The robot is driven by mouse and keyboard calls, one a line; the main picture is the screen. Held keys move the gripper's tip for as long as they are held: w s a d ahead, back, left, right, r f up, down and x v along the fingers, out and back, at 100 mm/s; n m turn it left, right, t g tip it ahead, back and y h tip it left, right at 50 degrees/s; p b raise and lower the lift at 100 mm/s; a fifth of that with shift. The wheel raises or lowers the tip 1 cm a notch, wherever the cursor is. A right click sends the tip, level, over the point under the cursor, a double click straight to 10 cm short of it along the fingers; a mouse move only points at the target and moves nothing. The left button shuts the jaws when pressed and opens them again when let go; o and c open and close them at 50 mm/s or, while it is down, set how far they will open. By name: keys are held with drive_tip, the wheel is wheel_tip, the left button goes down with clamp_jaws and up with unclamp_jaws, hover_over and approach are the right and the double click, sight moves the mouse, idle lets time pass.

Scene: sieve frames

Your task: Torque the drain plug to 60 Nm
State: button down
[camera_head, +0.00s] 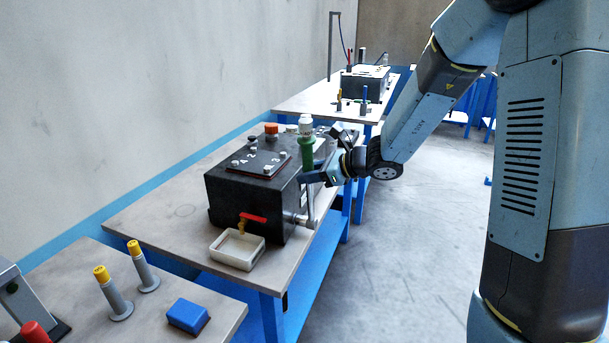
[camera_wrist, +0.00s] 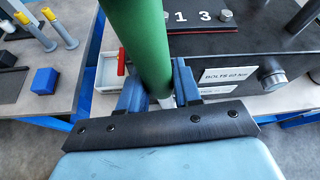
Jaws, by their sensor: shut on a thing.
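The torque wrench (camera_head: 307,153) has a green handle with a pale top end and a silver shaft. It stands roughly upright beside the right face of the black housing (camera_head: 232,205). My gripper (camera_head: 313,174) is shut on the green handle, which also shows large in the wrist view (camera_wrist: 142,45). The wrench's silver lower end reaches a silver fitting (camera_head: 299,219) low on that face, seemingly the drain plug. They appear to meet, but the wrench hides most of it, so I cannot tell how it is seated.
A red-handled tap (camera_head: 253,218) sits over a white tray (camera_head: 224,248) at the housing's front. A numbered plate (camera_head: 260,162) lies on its top. A near bench holds yellow-topped posts (camera_head: 108,285) and a blue block (camera_head: 188,316). Open floor lies right of the tables.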

drive_tip(key=shift+w+d+r+m+g, duration=0.1)
drive_tip(key=shift+w+d+m+g, duration=0.1)
drive_tip(key=shift+w, duration=0.3)
drive_tip(key=shift+w+d+r+m+g, duration=0.1)
drive_tip(key=shift+w+d+m+g, duration=0.1)
drive_tip(key=shift+w, duration=0.3)
idle(0.7)
drive_tip(key=shift+w, duration=0.3)
drive_tip(key=shift+w+d+m, duration=0.1)
drive_tip(key=shift+w+m, duration=0.1)
drive_tip(key=shift+m, duration=0.1)
drive_tip(key=shift+w+d+f+m+g, duration=0.1)
drive_tip(key=shift+w+d+m+g, duration=0.15)
drive_tip(key=shift+w, duration=0.35)
drive_tip(key=shift+w+d+m+g, duration=0.25)
drive_tip(key=shift+w, duration=0.35)
idle(0.6)
drive_tip(key=shift+s+a+n, duration=0.25)
drive_tip(key=shift+s+n, duration=0.05)
drive_tip(key=shift+s, duration=0.3)
drive_tip(key=shift+d, duration=0.2)
idle(0.4)
drive_tip(key=shift+s+d, duration=0.3)
drive_tip(key=shift+d, duration=0.4)
drive_tip(key=shift+s+d, duration=0.25)
drive_tip(key=shift+d, duration=0.5)
drive_tip(key=shift+s+d, duration=0.3)
drive_tip(key=shift+d, duration=0.4)
drive_tip(key=shift+w, duration=0.1)
